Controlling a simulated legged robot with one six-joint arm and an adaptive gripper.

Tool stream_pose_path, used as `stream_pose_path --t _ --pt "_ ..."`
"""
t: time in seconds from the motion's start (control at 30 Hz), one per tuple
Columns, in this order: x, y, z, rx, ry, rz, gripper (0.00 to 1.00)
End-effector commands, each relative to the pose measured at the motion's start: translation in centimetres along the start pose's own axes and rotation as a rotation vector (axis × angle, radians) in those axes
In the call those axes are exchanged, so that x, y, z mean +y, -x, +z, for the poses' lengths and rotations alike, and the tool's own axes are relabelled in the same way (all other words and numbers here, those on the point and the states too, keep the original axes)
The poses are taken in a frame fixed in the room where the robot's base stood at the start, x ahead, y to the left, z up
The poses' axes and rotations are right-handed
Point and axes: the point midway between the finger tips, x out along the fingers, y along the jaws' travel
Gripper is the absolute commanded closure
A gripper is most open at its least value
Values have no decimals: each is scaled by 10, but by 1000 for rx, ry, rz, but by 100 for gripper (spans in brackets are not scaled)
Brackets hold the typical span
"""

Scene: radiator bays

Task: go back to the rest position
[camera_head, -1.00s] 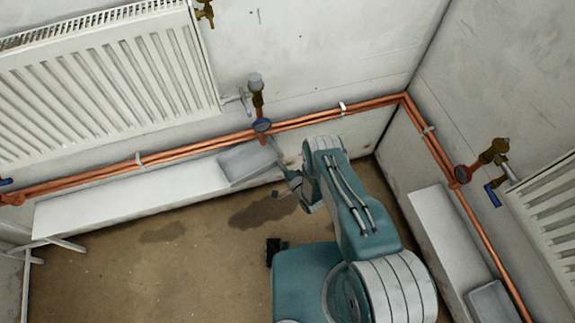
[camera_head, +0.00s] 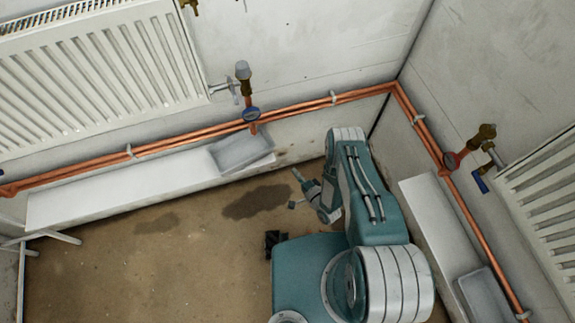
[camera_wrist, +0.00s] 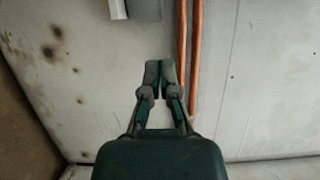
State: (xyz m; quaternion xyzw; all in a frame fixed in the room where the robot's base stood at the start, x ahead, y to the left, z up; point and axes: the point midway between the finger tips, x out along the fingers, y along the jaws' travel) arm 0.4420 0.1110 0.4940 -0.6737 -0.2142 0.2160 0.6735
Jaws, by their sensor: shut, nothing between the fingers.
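My gripper (camera_wrist: 160,75) shows in the wrist view with its two fingers together and nothing between them. In the head view my gripper (camera_head: 293,187) is small, beside my teal and white arm. It is above the floor, to the right of a dark stain and apart from the wall, the pipes and the shelf.
A white radiator (camera_head: 95,85) hangs on the back wall, another (camera_head: 545,190) on the right wall. Copper pipes (camera_head: 310,107) run along both walls, with valves (camera_head: 250,112). A grey tray (camera_head: 240,150) sits on the left ledge (camera_head: 120,190), another (camera_head: 485,298) on the right one. The brown floor (camera_head: 150,270) is clear at left.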

Motion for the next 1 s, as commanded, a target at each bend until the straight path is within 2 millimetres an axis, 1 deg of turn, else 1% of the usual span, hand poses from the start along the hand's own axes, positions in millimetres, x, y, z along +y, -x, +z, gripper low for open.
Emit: stream_pose_path --t 0.1,0.27,0.37,0.43,0.57,0.67,0.7,0.87,0.9,0.97,1.0 --pt "0 4 1 -1 2 1 100" --pt "0 2 2 -1 7 3 100" --pt "-7 -8 -5 0 35 15 100" --pt "-18 -23 -16 3 79 36 100" --pt "-50 -59 -48 15 198 102 100" --pt "-78 -82 -71 27 289 160 100" --pt "-90 -90 -80 31 324 183 100" --pt "-140 -117 -110 50 458 277 100" --pt "-154 -122 -117 55 490 302 100" --pt "-174 -129 -126 61 536 337 100" --pt "-188 -132 -133 66 565 361 100"
